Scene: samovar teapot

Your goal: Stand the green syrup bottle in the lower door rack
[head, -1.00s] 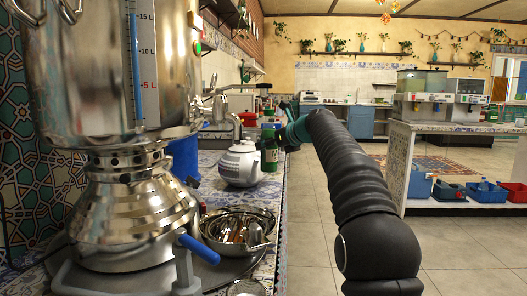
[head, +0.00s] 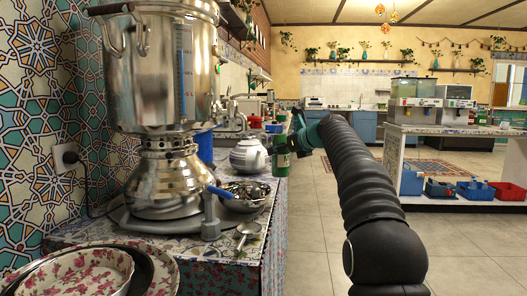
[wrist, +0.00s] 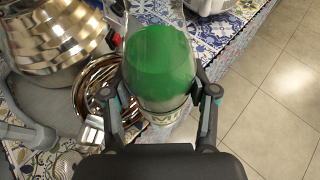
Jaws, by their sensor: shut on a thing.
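The green syrup bottle (head: 281,163) has a pale label and hangs at the right edge of the counter, right of the white teapot. My gripper (head: 287,141) is shut on it. In the wrist view the bottle (wrist: 160,58) fills the space between the two fingers of my gripper (wrist: 160,92), with its green end towards the top of the picture and a partly hidden label. The bottle is apart from the teapot in the head view. No door rack shows in either view.
Floral dishes (head: 85,275) are at the near left. The tiled floor (head: 310,240) right of the counter is clear.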

